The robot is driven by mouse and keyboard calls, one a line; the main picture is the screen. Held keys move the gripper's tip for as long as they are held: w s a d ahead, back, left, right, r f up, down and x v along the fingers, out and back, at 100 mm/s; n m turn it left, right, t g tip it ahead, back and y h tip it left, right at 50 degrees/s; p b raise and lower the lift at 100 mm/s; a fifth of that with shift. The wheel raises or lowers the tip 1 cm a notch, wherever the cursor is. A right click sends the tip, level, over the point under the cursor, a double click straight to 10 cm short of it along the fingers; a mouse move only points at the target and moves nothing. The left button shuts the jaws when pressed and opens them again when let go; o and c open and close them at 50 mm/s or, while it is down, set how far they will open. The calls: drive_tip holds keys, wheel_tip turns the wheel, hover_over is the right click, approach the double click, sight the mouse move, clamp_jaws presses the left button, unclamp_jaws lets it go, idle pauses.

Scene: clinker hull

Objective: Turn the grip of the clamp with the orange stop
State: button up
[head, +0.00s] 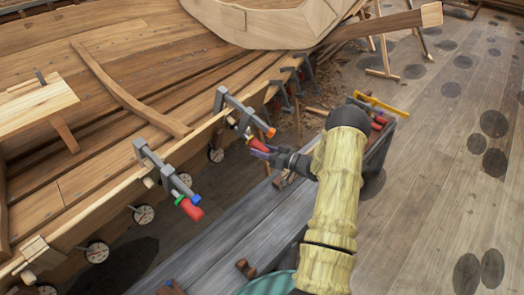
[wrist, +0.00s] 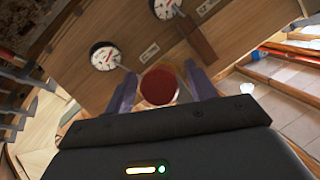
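The clamp with the orange stop (head: 270,132) is the farther of the two red-gripped clamps on the plank edge, in the middle of the head view. Its grey bar (head: 242,110) slopes down to the right, and its red grip (head: 258,145) hangs below. My gripper (head: 264,154) is at that grip, coming from the right. In the wrist view, the round red end of the grip (wrist: 158,87) shows between my two purple fingers (wrist: 161,88). Gaps show on both sides of it, so the fingers look open around or just short of it. The orange stop is not visible there.
A second clamp (head: 158,168) with a blue stop and red grip (head: 190,209) sits nearer on the left. Round dials (head: 145,214) line the hull below the planks. A grey bench (head: 225,248) lies under my arm, with a yellow tool (head: 382,103) at its far end.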

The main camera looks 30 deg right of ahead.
drive_tip(key=b+v, duration=0.2)
drive_tip(key=v, duration=1.5)
drive_tip(key=shift+s, duration=0.15)
drive_tip(key=shift+d+r, duration=0.1)
idle(0.6)
